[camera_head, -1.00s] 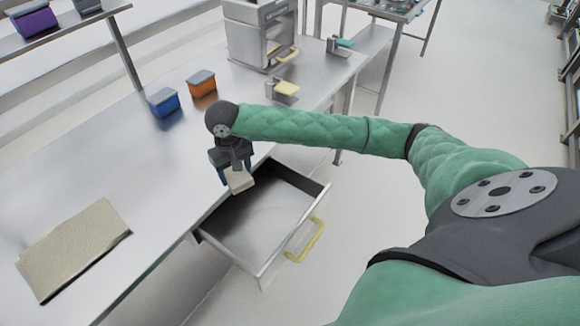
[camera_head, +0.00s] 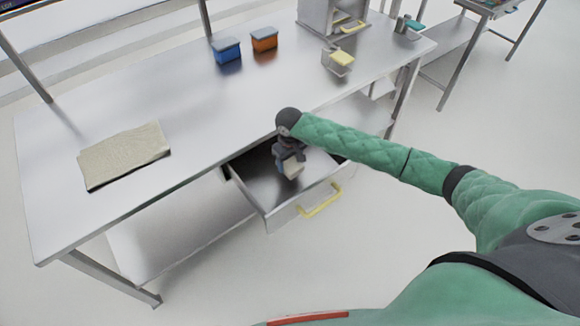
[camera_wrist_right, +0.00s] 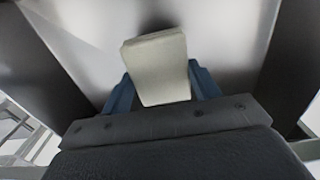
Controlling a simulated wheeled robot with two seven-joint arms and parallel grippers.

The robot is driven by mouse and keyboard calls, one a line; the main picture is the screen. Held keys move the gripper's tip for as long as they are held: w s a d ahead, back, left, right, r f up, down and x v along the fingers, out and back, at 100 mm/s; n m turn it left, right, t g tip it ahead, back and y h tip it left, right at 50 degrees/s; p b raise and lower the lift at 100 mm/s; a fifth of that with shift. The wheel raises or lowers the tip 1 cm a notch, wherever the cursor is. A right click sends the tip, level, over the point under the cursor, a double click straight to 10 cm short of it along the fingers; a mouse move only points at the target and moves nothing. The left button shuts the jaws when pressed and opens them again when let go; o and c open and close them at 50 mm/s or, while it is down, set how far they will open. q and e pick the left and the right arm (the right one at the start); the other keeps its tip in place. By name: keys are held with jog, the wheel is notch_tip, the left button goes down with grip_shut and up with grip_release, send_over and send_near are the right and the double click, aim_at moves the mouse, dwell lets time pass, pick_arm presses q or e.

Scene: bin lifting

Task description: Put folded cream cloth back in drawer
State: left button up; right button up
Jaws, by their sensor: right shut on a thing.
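The folded cream cloth (camera_head: 292,169) is a small pale block held between the blue fingers of my right gripper (camera_head: 289,160). In the right wrist view the cloth (camera_wrist_right: 158,68) sits between the two fingers (camera_wrist_right: 160,92), with the drawer's metal floor beyond it. The open drawer (camera_head: 252,189) sticks out from the front of the table and has a yellow handle (camera_head: 320,200). My right gripper is over or inside the drawer; I cannot tell whether the cloth touches its floor. My left gripper is out of view.
A larger beige cloth (camera_head: 124,154) lies flat on the steel table (camera_head: 190,125) at left. A blue bin (camera_head: 227,50), an orange bin (camera_head: 265,39) and a clear container with a yellow part (camera_head: 339,59) stand farther back. The table's middle is clear.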

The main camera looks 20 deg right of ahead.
aim_at(289, 163)
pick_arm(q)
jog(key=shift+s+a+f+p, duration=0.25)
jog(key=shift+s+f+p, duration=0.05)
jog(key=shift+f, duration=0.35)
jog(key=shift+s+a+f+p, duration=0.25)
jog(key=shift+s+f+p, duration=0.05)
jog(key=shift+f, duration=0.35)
pick_arm(e)
jog(key=shift+w+f, duration=0.1)
jog(key=shift+f, duration=2)
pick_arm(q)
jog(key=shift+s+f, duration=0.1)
pick_arm(e)
jog(key=o, duration=0.9)
jog(key=shift+f, duration=0.15)
jog(key=shift+r, duration=0.3)
pick_arm(q)
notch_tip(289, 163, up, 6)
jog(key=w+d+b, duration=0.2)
jog(key=b, duration=0.1)
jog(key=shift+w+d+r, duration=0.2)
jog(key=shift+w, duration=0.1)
pick_arm(e)
notch_tip(289, 163, up, 12)
jog(key=shift+f, duration=0.1)
jog(key=shift+f, duration=0.1)
